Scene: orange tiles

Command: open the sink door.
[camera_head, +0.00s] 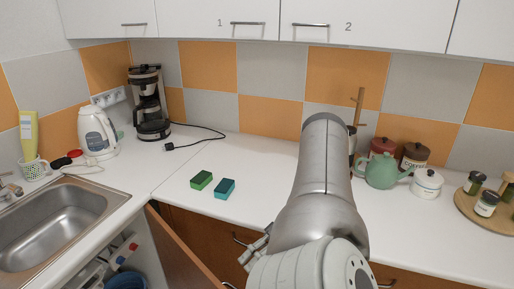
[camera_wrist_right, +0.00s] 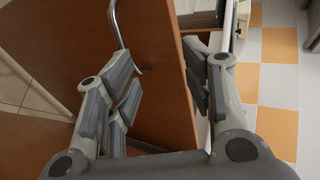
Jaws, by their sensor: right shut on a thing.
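The sink door (camera_head: 183,249) is a brown wooden panel below the counter, to the right of the sink (camera_head: 60,222). It stands swung out from the cabinet, and the space under the sink shows to its left. In the right wrist view the brown panel (camera_wrist_right: 163,70) fills the middle, with a metal bar handle (camera_wrist_right: 119,35) on its face. My right gripper (camera_wrist_right: 166,88) has one finger in front of the panel and the other at its edge, shut on the door. In the head view my right arm hides most of this gripper (camera_head: 256,246). My left gripper is out of view.
A blue bin (camera_head: 127,281) and bottles (camera_head: 124,250) stand inside the sink cabinet. Two sponges (camera_head: 202,180) lie on the counter. A kettle (camera_head: 97,132), a coffee maker (camera_head: 150,105) and a teapot (camera_head: 382,171) stand farther back. More brown cabinet fronts lie to the right.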

